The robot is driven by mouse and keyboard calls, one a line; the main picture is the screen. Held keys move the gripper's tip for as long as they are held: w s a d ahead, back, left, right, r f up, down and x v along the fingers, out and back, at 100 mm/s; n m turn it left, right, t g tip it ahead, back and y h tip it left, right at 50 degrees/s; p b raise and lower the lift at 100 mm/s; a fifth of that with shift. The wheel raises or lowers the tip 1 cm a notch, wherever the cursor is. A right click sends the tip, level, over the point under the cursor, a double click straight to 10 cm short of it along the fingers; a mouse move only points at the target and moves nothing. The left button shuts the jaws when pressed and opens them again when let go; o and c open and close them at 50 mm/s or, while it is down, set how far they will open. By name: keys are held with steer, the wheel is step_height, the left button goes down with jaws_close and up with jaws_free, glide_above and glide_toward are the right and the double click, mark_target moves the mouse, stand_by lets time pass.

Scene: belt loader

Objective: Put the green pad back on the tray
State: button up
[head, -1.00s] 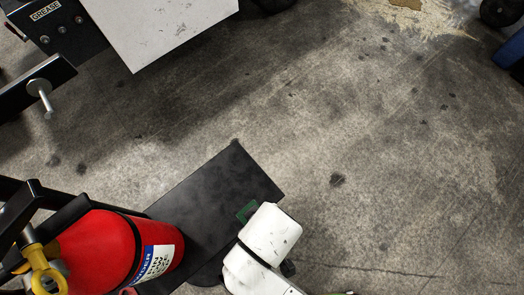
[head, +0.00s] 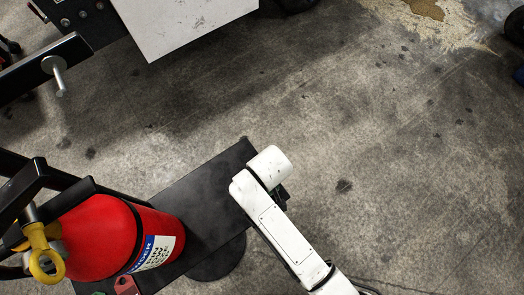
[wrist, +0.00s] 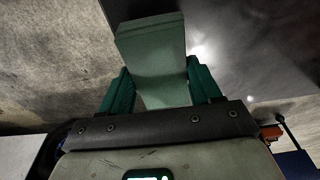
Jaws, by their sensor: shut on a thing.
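The green pad (wrist: 152,52) is a pale green block between the teal fingers of my gripper (wrist: 158,75) in the wrist view. My gripper is shut on it. The tray appears to be the flat dark plate (head: 190,200) beside the fire extinguisher in the head view. A dark surface (wrist: 245,50), likely this plate, lies behind and to the right of the pad in the wrist view. I cannot tell whether the pad touches it. In the head view my white arm crosses the plate's right end and hides the pad and fingers.
A red fire extinguisher (head: 95,240) stands at the plate's left, with a yellow ring (head: 45,262) at its head. A small red item (head: 125,286) lies at the plate's near end. A white panel (head: 185,22) is at the top.

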steer(key=shift+f, duration=0.9)
steer(key=shift+f, duration=0.1)
steer(key=o, duration=0.9)
steer(key=r, duration=0.4)
steer(key=s+r+p, duration=0.1)
steer(key=r, duration=0.3)
steer(key=d+r, duration=0.1)
steer(key=r, duration=0.3)
steer(key=shift+s+r, duration=0.1)
steer(key=shift+s, duration=0.2)
steer(key=s+d+m, duration=0.2)
steer(key=s+d, duration=0.2)
steer(key=d, duration=0.4)
steer(key=s+d+m, duration=0.2)
steer(key=s+d, duration=0.2)
steer(key=d, duration=0.5)
steer(key=s+d+r+m+h, duration=0.1)
steer(key=s+d+m, duration=0.2)
steer(key=d, duration=0.6)
steer(key=shift+s+r, duration=0.1)
steer(key=shift+s, duration=0.45)
